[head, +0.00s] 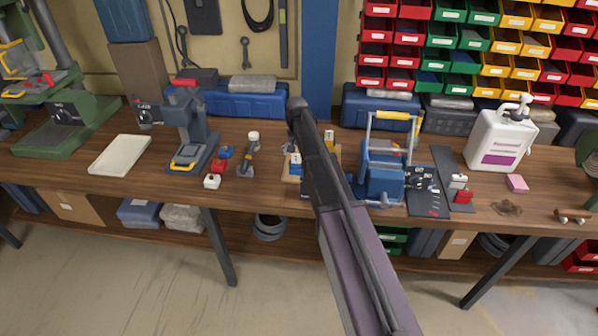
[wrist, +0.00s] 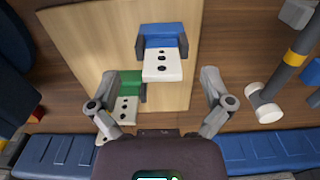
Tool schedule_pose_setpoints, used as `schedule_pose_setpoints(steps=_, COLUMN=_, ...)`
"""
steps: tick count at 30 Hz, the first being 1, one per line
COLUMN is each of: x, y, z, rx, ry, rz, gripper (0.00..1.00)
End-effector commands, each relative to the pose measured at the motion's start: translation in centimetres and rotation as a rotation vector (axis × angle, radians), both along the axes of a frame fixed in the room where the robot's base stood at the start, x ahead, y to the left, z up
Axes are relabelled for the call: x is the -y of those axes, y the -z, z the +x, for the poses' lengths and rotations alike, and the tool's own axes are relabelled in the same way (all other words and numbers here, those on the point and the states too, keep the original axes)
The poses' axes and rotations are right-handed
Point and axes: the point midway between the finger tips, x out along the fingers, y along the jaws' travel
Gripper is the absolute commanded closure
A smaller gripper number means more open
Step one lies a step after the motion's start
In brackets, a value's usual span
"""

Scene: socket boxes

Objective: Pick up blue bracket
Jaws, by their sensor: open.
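In the wrist view, the blue bracket (wrist: 162,36) lies on a pale wooden board (wrist: 90,45), with a white plate with dark holes on its near side and dark grey pieces at its sides. My gripper (wrist: 158,84) is open, its two fingers spread left and right, with the white plate ahead between them. Nothing is held. A green piece with a similar white plate (wrist: 126,106) lies nearer, close beside the left finger. In the head view, a blue-and-white piece (head: 296,160) shows just left of my arm, which hides part of the board.
A grey tool with a white end and yellow band (wrist: 290,62) lies right of the board in the wrist view. In the head view, a blue device with a yellow handle (head: 382,178) stands right of my arm. Small red and white pieces (head: 212,181) lie left.

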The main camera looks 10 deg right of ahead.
Motion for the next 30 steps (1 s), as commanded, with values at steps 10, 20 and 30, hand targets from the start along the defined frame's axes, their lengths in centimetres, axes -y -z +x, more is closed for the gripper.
schedule_pose_setpoints(steps=10, x=-0.2, y=3.0, z=-0.1, rx=0.000, ry=0.000, rz=0.000, gripper=0.00)
schedule_pose_setpoints(steps=20, x=-0.1, y=4.6, z=-0.1, rx=0.000, ry=0.000, rz=0.000, gripper=0.00)
schedule_pose_setpoints(steps=30, x=-0.1, y=4.6, z=-0.1, rx=0.000, ry=0.001, rz=0.000, gripper=0.00)
